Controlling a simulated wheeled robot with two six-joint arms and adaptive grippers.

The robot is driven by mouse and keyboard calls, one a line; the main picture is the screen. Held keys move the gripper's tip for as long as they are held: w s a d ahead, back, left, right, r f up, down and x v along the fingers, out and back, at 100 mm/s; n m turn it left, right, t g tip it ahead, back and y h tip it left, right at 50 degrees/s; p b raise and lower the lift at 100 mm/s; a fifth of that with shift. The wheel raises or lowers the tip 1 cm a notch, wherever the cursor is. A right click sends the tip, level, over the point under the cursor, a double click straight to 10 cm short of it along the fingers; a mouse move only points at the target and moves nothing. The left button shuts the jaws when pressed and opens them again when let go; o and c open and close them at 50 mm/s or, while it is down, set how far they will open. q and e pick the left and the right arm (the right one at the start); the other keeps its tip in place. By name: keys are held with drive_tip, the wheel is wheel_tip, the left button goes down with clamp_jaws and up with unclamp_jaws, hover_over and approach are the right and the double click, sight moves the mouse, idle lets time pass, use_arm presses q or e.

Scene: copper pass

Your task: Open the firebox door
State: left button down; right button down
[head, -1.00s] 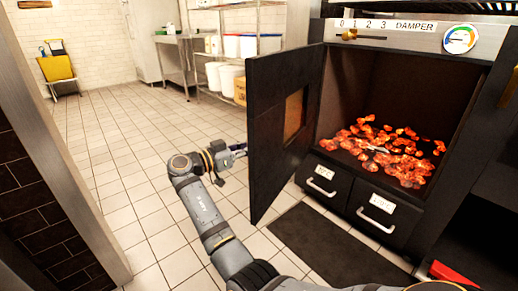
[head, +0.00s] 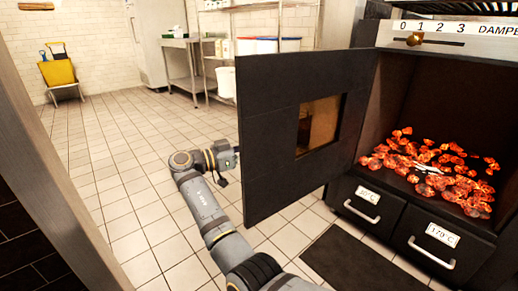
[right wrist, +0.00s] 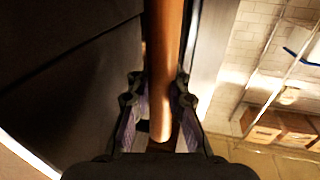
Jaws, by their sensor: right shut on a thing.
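The dark firebox door (head: 275,150) stands wide open, swung out to the left of the firebox (head: 440,115), its small window and inner face towards me. My right gripper (head: 230,157) is at the door's free edge in the head view, its fingertips hidden behind the door. In the right wrist view my right gripper (right wrist: 158,100) is shut on a copper-brown bar handle (right wrist: 165,60) beside the dark door panel. Glowing coals (head: 435,170) lie inside the open firebox. My left gripper is not in view.
Two drawers (head: 368,205) with handles sit below the firebox. A dark mat (head: 350,262) lies in front of it. A wall edge (head: 60,150) stands close on the left. Tiled floor (head: 120,160) is clear left of the door.

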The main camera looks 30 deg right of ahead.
drive_tip(key=shift+a+f, duration=0.1)
drive_tip(key=shift+a, duration=0.05)
drive_tip(key=c, duration=1.8)
unclamp_jaws()
drive_tip(key=o, duration=0.5)
drive_tip(key=shift+w+a, duration=0.1)
drive_tip(key=shift+a, duration=0.05)
